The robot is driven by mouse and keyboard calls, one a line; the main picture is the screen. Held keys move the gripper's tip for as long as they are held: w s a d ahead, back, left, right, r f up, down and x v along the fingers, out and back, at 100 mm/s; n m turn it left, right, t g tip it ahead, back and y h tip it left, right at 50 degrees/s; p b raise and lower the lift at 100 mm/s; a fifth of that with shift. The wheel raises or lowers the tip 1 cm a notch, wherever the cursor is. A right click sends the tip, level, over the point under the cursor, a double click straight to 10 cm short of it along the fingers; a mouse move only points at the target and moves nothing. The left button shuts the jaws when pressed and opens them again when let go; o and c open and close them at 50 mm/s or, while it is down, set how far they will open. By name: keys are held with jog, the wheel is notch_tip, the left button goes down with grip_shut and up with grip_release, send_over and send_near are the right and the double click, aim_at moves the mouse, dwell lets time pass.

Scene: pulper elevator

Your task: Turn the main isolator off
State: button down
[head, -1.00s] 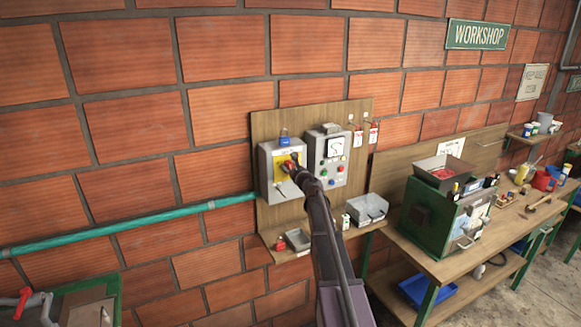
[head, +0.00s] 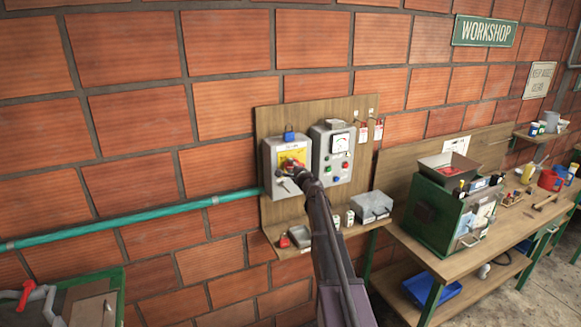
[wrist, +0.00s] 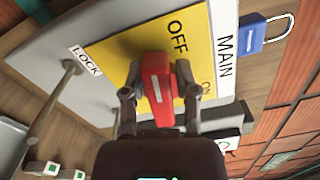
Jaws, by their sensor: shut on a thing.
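The main isolator (head: 272,183) is a grey box with a yellow plate (head: 284,157) on the wooden wall board. In the wrist view its yellow plate (wrist: 112,62) carries the words OFF and ON, and MAIN stands on a white strip. A red rotary handle (wrist: 157,88) with a white line sits on the plate. My gripper (wrist: 157,95) is shut on this handle, one finger on each side. The ON word is partly hidden by a finger. In the head view my gripper (head: 292,170) covers much of the handle. I cannot tell the handle's exact setting.
A blue padlock (head: 289,133) hangs at the top of the box; it also shows in the wrist view (wrist: 250,35). A grey meter panel (head: 328,152) with buttons stands close on the right. A small shelf (head: 275,238) lies below. A green pipe (head: 150,217) runs left.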

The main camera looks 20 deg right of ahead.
jog(key=n, duration=0.2)
jog(key=shift+d+f+n, duration=0.15)
jog(key=shift+f+n, duration=0.15)
jog(key=shift+f, duration=0.05)
jog(key=shift+n, duration=0.3)
jog(key=shift+w, duration=0.1)
jog(key=shift+d, duration=0.1)
jog(key=shift+c, duration=2.4)
grip_release()
jog(key=shift+w+d+f, duration=0.1)
jog(key=shift+d, duration=0.1)
jog(key=shift+a, duration=0.3)
jog(key=s, duration=1.2)
jog(key=shift+d, duration=0.25)
